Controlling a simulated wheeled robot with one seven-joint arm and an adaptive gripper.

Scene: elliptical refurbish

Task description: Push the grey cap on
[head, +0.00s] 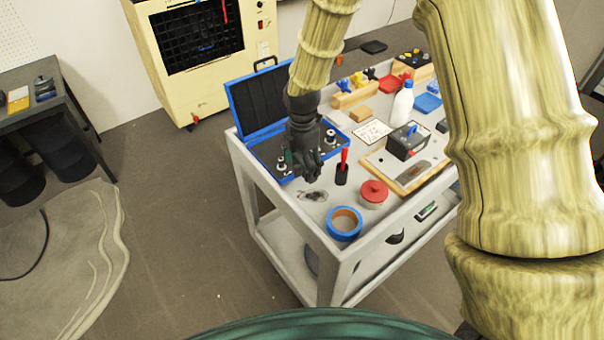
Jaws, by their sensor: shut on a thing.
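My gripper (306,172) points down over the front right part of the open blue case (263,152) on the grey cart. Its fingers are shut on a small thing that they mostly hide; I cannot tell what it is. I cannot make out a grey cap for certain. Small metal-and-black fittings stand in the case, one (330,138) right of my gripper and another (282,162) to its left. A dark box (407,142) with a blue top part and a red detail sits on a wooden-edged board (379,162) further right.
A white bottle (402,104) and wooden blocks stand behind.

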